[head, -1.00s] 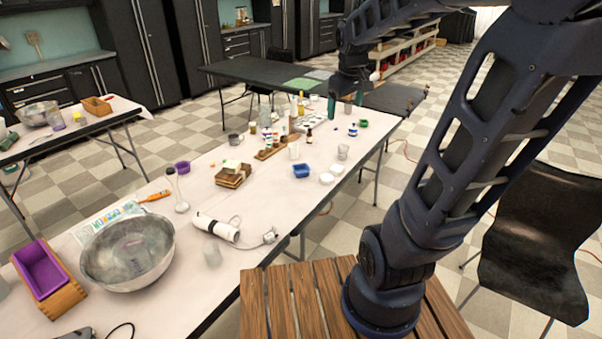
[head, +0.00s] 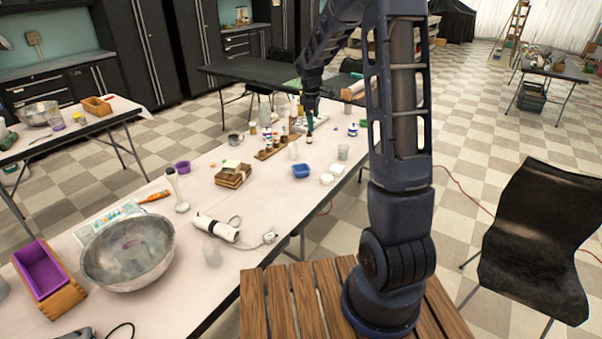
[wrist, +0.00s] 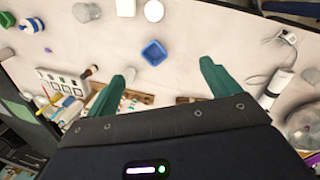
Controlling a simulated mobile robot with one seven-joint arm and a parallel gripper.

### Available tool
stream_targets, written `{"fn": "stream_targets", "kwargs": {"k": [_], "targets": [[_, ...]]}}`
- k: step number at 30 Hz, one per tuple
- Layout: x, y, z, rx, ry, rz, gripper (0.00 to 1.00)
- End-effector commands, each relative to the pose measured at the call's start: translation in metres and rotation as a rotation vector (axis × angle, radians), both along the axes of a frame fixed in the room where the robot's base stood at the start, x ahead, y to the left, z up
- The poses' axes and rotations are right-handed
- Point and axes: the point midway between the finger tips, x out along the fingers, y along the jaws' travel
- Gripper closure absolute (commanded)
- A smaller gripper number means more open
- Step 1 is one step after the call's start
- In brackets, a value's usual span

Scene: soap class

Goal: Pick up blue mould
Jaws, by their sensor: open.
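The blue mould (head: 302,171) is a small square open dish on the white table, near the table's front edge in the head view. In the wrist view the blue mould (wrist: 154,53) lies beyond the fingertips, between them and nearer the left one. My gripper (wrist: 163,72) has two green fingers spread wide with nothing between them. In the head view my gripper (head: 309,122) hangs above the far part of the table, behind the blue mould and apart from it.
A metal bowl (head: 128,252) and a purple mould in a wooden box (head: 42,270) are at the near left.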

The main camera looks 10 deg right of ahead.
Motion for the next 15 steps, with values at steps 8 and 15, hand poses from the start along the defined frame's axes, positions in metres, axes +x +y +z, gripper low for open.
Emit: {"fn": "stream_targets", "kwargs": {"k": [8,15], "targets": [[0.054,0.017,-0.076,-0.038,0.071,0.196,0.12],[0.09,0.031,-0.147,-0.064,0.127,0.367,0.12]]}}
